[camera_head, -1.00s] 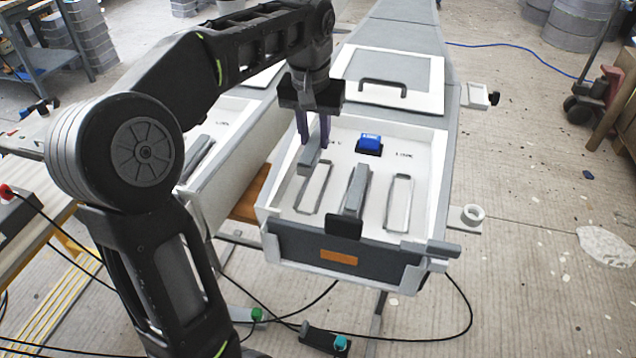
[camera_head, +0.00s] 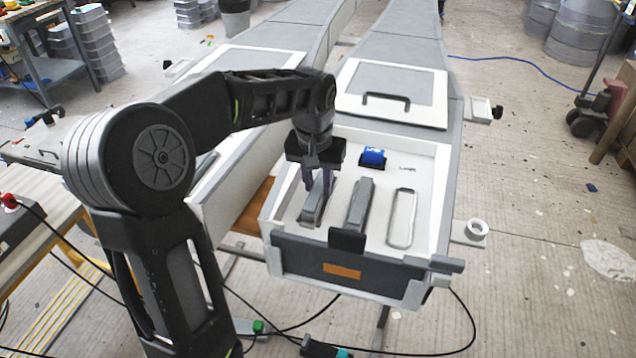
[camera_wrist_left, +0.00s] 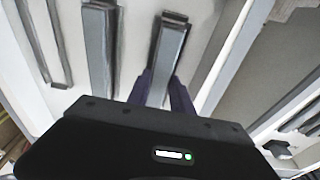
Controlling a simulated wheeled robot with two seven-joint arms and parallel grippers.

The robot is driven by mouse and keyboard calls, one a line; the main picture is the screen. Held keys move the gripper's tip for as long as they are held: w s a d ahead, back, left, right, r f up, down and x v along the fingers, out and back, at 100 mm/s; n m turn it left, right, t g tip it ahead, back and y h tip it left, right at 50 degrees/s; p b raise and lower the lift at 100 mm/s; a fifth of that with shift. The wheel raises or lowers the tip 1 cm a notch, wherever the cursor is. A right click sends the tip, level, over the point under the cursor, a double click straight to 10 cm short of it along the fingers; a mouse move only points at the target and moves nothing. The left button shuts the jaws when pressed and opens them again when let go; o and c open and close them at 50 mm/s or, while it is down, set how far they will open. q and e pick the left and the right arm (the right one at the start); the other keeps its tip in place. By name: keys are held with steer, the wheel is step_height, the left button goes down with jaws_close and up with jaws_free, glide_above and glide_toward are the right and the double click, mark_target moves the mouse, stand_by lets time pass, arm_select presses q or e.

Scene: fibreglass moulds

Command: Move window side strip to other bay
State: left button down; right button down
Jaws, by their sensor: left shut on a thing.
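The grey window side strip (camera_head: 313,209) is between the fingers of my left gripper (camera_head: 318,182), over the left outlined bay of the white tray (camera_head: 440,190). It covers most of that bay's outline; I cannot tell whether it touches the floor. In the left wrist view the strip (camera_wrist_left: 170,48) runs between the fingers of the gripper (camera_wrist_left: 160,88). A second grey strip (camera_head: 360,203) lies in the middle bay and also shows in the wrist view (camera_wrist_left: 100,55). The right outlined bay (camera_head: 401,218) is empty. My right gripper is not in view.
A blue item on a black base (camera_head: 372,157) sits at the tray's back. A dark front panel (camera_head: 345,262) with a black block closes the tray's near side. A lid with a black handle (camera_head: 392,95) lies behind. Another long mould stands left.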

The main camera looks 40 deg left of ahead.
arm_select(q)
steer(key=shift+f, duration=0.2)
steer(key=shift+f, duration=0.15)
steer(key=c, duration=1.1)
jaws_free()
steer(key=shift+c, duration=0.2)
